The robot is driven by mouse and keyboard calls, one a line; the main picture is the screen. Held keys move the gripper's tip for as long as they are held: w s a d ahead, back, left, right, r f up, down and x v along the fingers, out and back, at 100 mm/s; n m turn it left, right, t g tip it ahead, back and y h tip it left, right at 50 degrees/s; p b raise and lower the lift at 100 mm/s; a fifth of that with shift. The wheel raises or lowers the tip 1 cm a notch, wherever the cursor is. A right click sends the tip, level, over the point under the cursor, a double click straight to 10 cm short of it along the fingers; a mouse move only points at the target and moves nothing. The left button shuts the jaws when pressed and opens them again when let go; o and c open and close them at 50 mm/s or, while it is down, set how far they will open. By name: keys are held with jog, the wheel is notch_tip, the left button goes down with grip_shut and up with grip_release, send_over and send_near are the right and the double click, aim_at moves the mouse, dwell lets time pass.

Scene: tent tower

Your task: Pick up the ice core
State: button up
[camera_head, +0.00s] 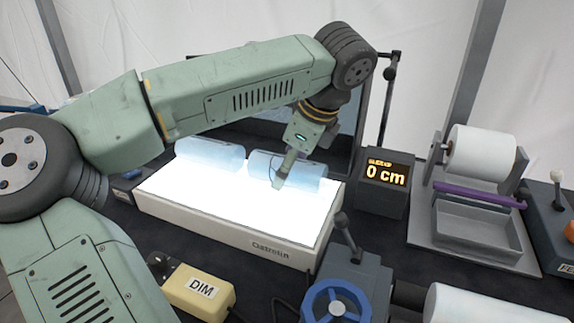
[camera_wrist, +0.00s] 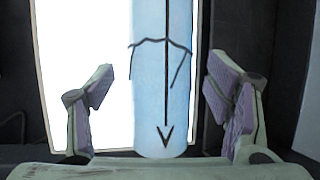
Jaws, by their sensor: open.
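Two pale blue ice core pieces lie end to end on a glowing white light table (camera_head: 225,230). One is the left piece (camera_head: 208,154); the other is the right piece (camera_head: 308,175). My gripper (camera_head: 284,176) is over the right piece and hides part of it. In the wrist view my gripper (camera_wrist: 159,78) is open, with one finger on each side of an ice core piece (camera_wrist: 150,95). That piece bears a black lengthwise line with an arrowhead and a crack-like mark. Gaps show between it and both pads.
A display reading 0 cm (camera_head: 385,178) stands right of the light table. Farther right is a stand with a white roll (camera_head: 480,153) and a tray (camera_head: 478,230). A yellow DIM box (camera_head: 198,291) and a blue handwheel (camera_head: 336,306) are in front.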

jog(key=shift+w+a+f, duration=0.1)
jog(key=shift+a+f, duration=0.05)
jog(key=shift+f, duration=0.3)
jog(key=shift+c, duration=0.2)
jog(key=c, duration=1.6)
